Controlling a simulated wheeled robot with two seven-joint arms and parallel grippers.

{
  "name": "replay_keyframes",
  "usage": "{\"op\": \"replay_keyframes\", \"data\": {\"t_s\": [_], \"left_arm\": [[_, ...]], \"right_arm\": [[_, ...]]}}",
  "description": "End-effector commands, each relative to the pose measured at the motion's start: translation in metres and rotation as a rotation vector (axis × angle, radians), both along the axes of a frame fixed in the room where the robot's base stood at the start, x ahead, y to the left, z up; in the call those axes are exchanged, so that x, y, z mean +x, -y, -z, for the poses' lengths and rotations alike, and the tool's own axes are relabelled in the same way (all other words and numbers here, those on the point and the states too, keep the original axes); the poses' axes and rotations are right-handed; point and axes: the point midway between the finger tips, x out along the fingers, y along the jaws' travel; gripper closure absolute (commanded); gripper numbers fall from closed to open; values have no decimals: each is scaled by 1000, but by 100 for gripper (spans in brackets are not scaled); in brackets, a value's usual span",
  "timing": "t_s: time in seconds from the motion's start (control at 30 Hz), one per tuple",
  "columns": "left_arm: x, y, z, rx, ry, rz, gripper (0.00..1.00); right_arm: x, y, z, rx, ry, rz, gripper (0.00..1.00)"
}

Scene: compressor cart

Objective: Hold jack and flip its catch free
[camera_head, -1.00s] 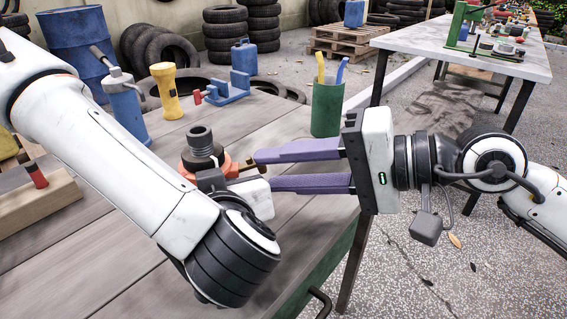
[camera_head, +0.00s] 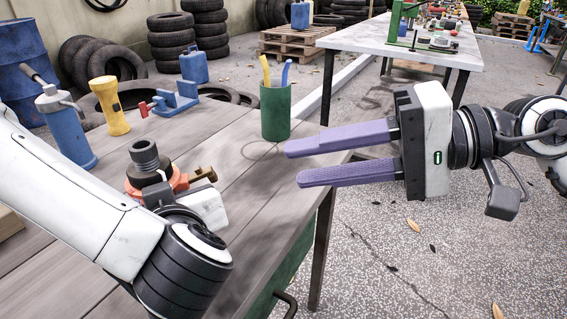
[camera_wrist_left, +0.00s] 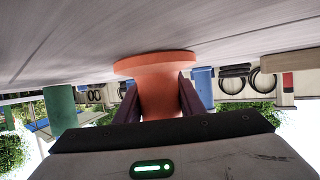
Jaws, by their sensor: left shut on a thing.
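The jack (camera_head: 147,162) stands on the near bench, with an orange body and a dark ribbed screw on top.
A yellow flashlight (camera_head: 110,107), a blue vise-like tool (camera_head: 176,100) and a blue bottle-shaped tool (camera_head: 66,127) stand further back. The bench (camera_head: 262,213) is bare at its right front.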

Motion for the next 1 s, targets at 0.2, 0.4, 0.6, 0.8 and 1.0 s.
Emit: {"op": "replay_keyframes", "data": {"t_s": [0.2,0.4,0.6,0.8,1.0], "left_arm": [[1,0,-1,0,4,0,100],[0,0,-1,0,4,0,100],[0,0,-1,0,2,0,43],[0,0,0,1,1,0,43],[-8,6,-4,0,0,2,43]], "right_arm": [[-2,6,-2,-1,1,-2,70],[-1,6,-2,0,1,-1,70],[-1,6,-2,0,1,-1,70],[-1,5,-2,0,1,-1,70],[-1,5,-2,0,1,-1,70]]}}
